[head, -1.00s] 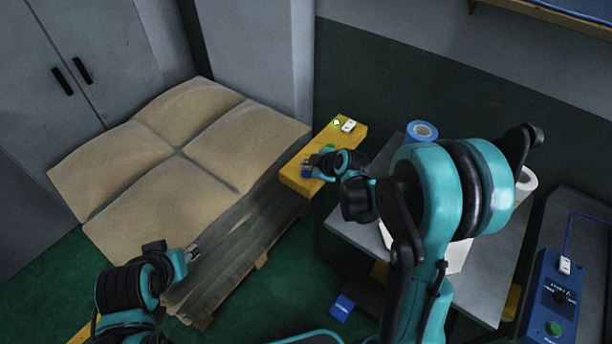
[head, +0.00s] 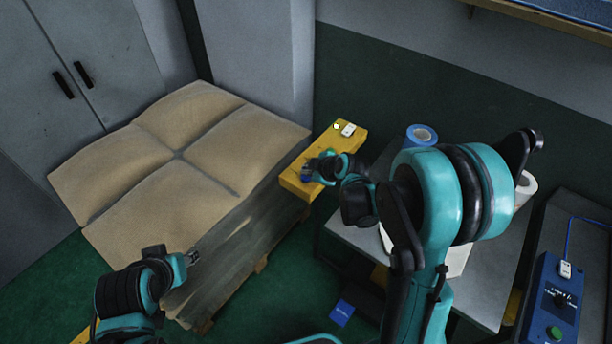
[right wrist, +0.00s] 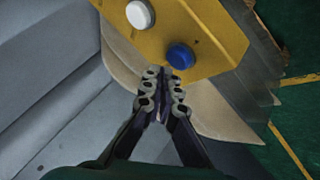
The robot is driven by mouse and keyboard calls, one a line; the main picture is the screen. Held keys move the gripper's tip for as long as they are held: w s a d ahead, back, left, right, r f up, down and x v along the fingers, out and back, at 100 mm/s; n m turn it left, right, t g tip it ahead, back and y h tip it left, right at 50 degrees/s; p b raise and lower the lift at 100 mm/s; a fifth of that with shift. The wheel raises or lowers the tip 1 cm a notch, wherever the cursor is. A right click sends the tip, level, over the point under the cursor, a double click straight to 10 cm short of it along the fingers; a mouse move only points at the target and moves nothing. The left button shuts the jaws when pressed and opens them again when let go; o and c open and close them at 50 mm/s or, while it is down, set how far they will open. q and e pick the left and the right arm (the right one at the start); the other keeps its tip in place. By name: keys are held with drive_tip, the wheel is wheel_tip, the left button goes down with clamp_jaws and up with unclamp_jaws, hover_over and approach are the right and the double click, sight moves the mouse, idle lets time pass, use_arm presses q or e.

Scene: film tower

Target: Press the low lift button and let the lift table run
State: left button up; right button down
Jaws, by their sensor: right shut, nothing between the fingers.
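A yellow control box (head: 330,157) stands beside the pallet stack. It carries a blue button (right wrist: 180,56) and a white round button (right wrist: 140,14) in the right wrist view. The frames do not label which is the low one. My right gripper (right wrist: 162,78) is shut and empty, its fingertips just below the blue button; I cannot tell whether they touch it. In the head view the right gripper (head: 309,172) is over the box's near end. My left gripper (head: 192,258) is near the stack's front side; its jaw state is unclear. The lift table itself is not clearly visible.
Tan sacks (head: 150,165) lie on the wrapped pallet stack. A grey table (head: 483,285) with a blue roll (head: 421,134) stands right of the box. A blue control box (head: 551,300) is at far right. Grey cabinets (head: 75,60) stand behind. Green floor shows in front.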

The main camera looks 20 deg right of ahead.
drive_tip(key=shift+f, duration=0.1)
drive_tip(key=shift+f+b, duration=0.35)
drive_tip(key=shift+b, duration=0.15)
